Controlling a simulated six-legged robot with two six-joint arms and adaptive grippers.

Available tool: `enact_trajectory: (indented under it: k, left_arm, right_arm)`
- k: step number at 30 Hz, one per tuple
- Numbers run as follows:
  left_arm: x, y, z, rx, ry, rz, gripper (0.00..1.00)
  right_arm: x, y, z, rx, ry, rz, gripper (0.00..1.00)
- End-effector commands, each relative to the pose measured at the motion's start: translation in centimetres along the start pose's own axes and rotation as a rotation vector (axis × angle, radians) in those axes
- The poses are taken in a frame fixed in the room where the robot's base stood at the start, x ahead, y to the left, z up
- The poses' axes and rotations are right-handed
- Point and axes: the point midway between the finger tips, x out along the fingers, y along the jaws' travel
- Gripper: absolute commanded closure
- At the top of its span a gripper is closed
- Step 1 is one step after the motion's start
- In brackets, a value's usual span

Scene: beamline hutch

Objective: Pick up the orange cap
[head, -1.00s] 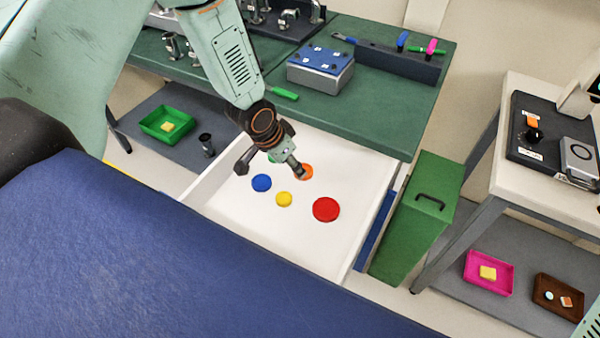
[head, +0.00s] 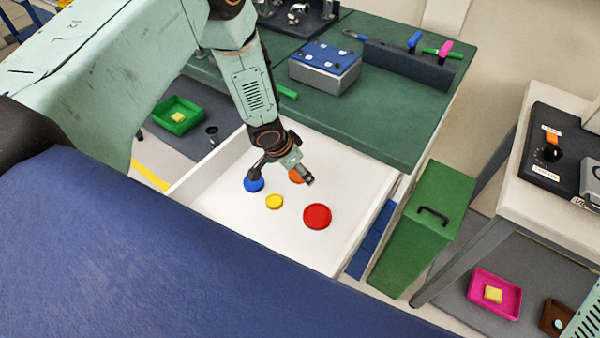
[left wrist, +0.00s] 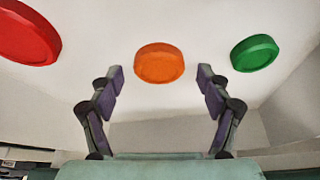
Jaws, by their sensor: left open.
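The orange cap (head: 296,176) lies in the open white drawer (head: 350,205), partly hidden behind my left gripper (head: 300,172) in the head view. In the left wrist view the orange cap (left wrist: 160,63) is a round disc just beyond and between the two fingertips. My left gripper (left wrist: 160,80) is open and empty, with its fingers spread either side of the cap's line and apart from it. My right gripper is not in view.
In the drawer lie a red cap (head: 317,216), a yellow cap (head: 274,202) and a blue cap (head: 253,184). A green cap (left wrist: 254,53) shows in the left wrist view. The green bench top (head: 400,125) overhangs the drawer's back. A green box (head: 425,225) stands to the right.

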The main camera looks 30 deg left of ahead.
Motion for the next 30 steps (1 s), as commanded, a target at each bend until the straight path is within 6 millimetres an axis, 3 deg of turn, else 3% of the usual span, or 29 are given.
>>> enact_trajectory:
  k: [2, 16, 24, 30]
  left_arm:
    - [-0.1, 0.0, 0.1, -0.001, -0.001, 0.0, 0.23]
    - [0.0, 0.1, 0.1, -0.004, -0.001, -0.001, 0.62]
    - [-0.2, 0.1, -0.2, -0.003, -0.001, -0.002, 0.62]
    - [-3.0, 0.0, -1.4, -0.004, 0.002, -0.002, 0.62]
  right_arm:
    - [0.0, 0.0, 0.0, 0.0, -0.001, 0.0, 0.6]
    - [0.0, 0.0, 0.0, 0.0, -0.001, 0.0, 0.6]
    - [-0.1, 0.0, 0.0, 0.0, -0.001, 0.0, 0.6]
    - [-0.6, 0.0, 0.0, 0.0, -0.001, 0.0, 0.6]
